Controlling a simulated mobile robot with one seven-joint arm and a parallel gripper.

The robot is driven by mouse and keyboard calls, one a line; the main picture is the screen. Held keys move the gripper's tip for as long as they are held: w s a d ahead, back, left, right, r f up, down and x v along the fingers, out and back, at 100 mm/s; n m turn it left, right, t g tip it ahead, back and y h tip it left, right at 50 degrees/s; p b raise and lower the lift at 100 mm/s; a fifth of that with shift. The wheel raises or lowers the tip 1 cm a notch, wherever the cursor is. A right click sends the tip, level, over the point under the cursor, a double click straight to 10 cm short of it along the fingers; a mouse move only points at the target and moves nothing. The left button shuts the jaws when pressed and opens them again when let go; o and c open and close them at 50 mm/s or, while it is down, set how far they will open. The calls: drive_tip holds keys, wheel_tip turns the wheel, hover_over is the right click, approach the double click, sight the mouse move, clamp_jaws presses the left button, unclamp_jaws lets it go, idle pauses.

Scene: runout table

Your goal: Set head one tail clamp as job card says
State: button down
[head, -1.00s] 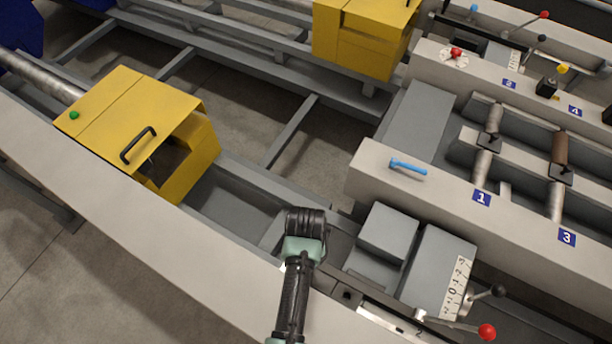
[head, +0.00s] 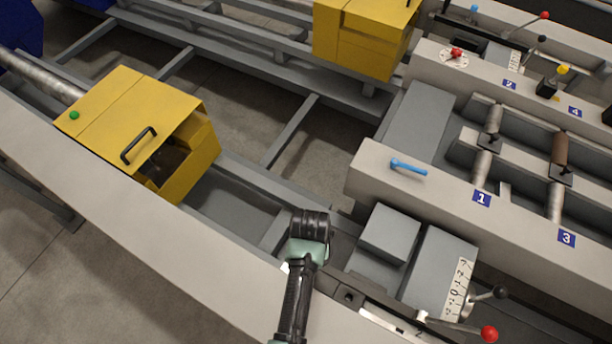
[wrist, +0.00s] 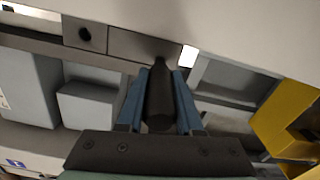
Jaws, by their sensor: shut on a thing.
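My gripper (wrist: 161,76) is shut on a dark, bottle-shaped handle (wrist: 160,105), with a blue finger on each side of it. The handle's narrow end points to a grey block (wrist: 135,45) on the pale beam. In the head view my wrist hangs over the trough beside the beam and hides the fingers and handle. A grey carriage (head: 432,265) with a white number scale (head: 457,287) is to the right. It has a black-knobbed lever (head: 499,292) and a red-knobbed lever (head: 488,334). I see no job card, and the scale setting is too small to read.
A yellow hood (head: 135,125) with a black handle stands left over the trough. A beam with a blue lever (head: 408,167) and number plates 1 (head: 481,199) and 3 (head: 566,238) is right. Another yellow box (head: 365,40) and more levers are at the back.

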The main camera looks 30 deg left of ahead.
drive_tip(key=s+d+p, duration=0.1)
drive_tip(key=d, duration=2.8)
drive_tip(key=shift+d, duration=0.3)
drive_tip(key=c, duration=0.6)
unclamp_jaws()
drive_tip(key=shift+o, duration=0.2)
wheel_tip(320, 180, up, 13)
